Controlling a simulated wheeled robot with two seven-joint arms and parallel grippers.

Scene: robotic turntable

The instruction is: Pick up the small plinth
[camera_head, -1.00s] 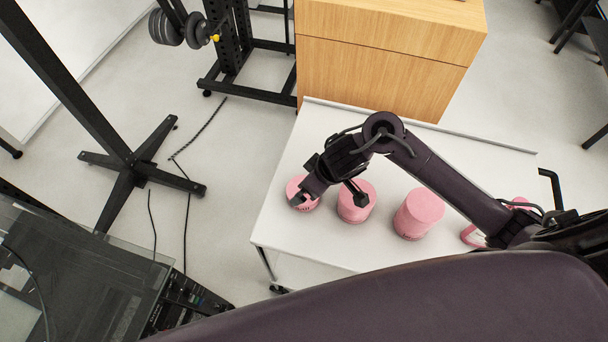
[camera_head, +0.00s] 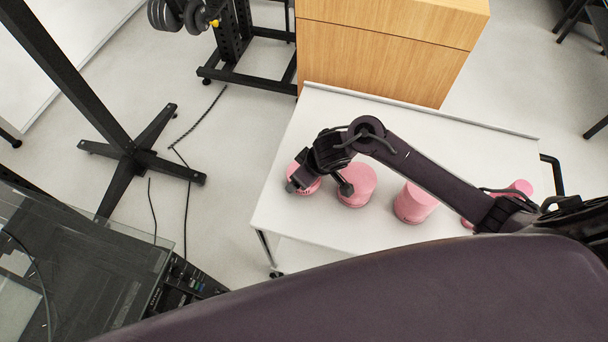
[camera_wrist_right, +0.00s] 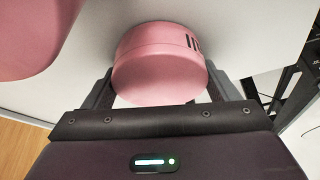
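The small plinth (camera_head: 309,187) is the short pink cylinder at the left end of the row on the white table; my right arm partly covers it. The gripper also shows in the right wrist view (camera_wrist_right: 161,98). I cannot tell whether either finger touches it. My left gripper is not in view.
A medium pink cylinder (camera_head: 360,184) stands close to the right finger. A taller one (camera_head: 414,205) stands further right, and another pink object (camera_head: 521,187) is partly behind my arm. The white table (camera_head: 440,138) is clear toward the wooden cabinet (camera_head: 375,60).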

